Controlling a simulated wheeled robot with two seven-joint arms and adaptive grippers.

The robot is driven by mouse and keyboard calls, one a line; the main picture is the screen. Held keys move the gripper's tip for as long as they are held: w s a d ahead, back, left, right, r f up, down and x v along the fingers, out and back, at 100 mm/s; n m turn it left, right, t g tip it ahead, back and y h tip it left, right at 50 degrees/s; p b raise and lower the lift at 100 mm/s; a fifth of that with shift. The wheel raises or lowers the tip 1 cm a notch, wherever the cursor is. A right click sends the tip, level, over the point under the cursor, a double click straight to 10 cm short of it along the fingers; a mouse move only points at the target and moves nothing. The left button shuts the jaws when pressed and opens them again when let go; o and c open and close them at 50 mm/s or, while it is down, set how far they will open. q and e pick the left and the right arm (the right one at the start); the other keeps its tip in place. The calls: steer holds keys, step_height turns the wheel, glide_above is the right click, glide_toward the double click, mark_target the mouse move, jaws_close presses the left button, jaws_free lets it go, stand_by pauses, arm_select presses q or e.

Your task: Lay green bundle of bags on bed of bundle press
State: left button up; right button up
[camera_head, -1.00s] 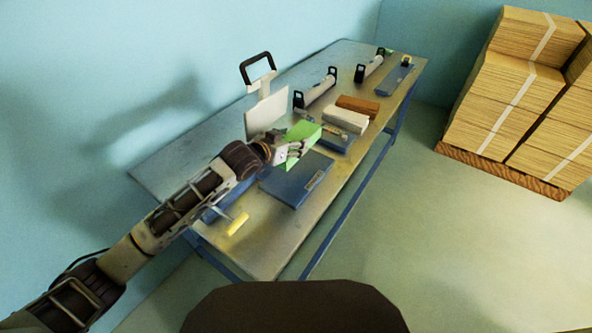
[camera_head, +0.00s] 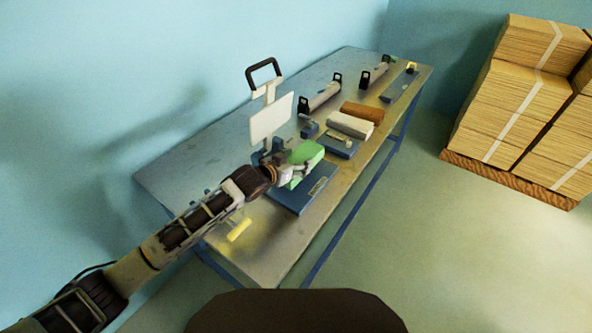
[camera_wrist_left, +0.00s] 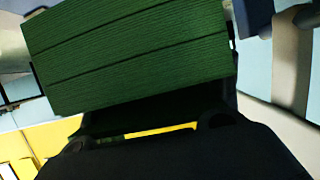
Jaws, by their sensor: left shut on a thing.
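The green bundle of bags (camera_head: 308,155) is held at its near side by my left gripper (camera_head: 293,174), which is shut on it. It is over the far part of the blue bed (camera_head: 292,200) of the bundle press; I cannot tell whether it touches the bed. The press's pale plate (camera_head: 272,119), with a black loop handle (camera_head: 263,71), stands raised behind the bed. In the left wrist view the green bundle (camera_wrist_left: 130,50) fills the upper middle, slightly tilted, and hides what lies beyond it. My right gripper is not in view.
A white bundle (camera_head: 349,124) and a brown bundle (camera_head: 362,112) lie farther along the metal table (camera_head: 262,245). Rollers (camera_head: 322,97) stand behind them. A yellow piece (camera_head: 239,229) is near the front end. Cardboard stacks (camera_head: 510,105) stand on a pallet at right.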

arm_select(q)
steer(key=shift+f, duration=0.3)
step_height(320, 180, down, 2)
steer(key=shift+f, duration=0.6)
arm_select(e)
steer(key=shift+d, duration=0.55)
arm_select(q)
steer(key=o, duration=1.1)
steer(key=shift+o, duration=0.6)
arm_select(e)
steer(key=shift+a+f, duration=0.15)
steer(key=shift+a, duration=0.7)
